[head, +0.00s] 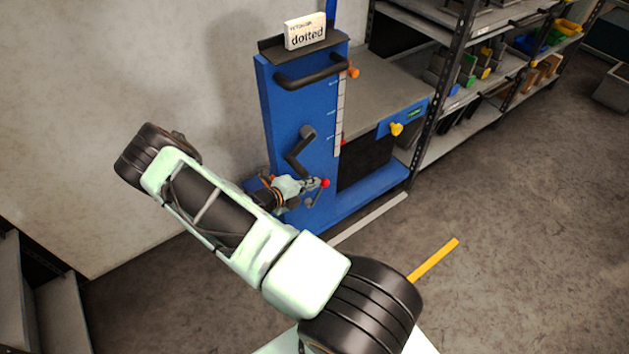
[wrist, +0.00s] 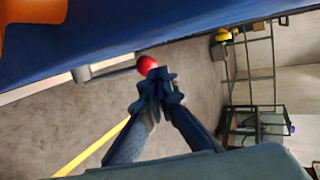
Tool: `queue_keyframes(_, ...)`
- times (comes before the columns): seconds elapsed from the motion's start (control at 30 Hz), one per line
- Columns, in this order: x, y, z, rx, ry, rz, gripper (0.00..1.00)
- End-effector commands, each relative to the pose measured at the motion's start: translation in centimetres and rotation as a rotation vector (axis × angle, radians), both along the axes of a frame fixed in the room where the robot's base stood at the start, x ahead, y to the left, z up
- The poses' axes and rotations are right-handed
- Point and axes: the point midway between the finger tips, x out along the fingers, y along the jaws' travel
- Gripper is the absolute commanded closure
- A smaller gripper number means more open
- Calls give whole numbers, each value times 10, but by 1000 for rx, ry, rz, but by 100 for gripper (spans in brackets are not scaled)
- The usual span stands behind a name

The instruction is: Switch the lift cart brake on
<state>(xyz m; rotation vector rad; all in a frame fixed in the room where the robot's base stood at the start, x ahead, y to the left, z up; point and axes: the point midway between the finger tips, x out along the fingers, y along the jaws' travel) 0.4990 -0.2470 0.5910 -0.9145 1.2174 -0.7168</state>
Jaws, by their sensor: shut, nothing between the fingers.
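The blue lift cart (head: 290,110) stands against the wall in the head view. Low on its front is a small lever with a red knob (head: 326,182), the only brake-like lever I see; the red knob also shows in the wrist view (wrist: 148,64). My gripper (head: 316,183) is shut with nothing between its fingers. Its fingertips (wrist: 158,76) are right at the red knob, touching it or nearly so; I cannot tell which. A black crank (head: 300,150) sits above my gripper on the cart's front. The lever's rod (wrist: 100,72) runs left from the knob in the wrist view.
A white box (head: 304,32) lies on the cart's top ledge, above a black handle bar (head: 311,70). Shelves with bins (head: 480,90) stand behind. Floor with a yellow stripe (head: 434,259) is clear at right.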

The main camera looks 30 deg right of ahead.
Motion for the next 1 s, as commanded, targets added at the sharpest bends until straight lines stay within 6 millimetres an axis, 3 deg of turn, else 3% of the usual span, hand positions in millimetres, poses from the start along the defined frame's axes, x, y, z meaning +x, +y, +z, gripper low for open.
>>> queue_keyframes(0.03, -2, 5, 14, 0, 0, 1, 100)
queue_keyframes(0.3, -15, 45, 56, 2, -3, 0, 100)
queue_keyframes(0.5, -21, 64, 77, 0, -2, -1, 100)
queue_keyframes(1.0, -24, 71, 84, 0, 0, -1, 100)
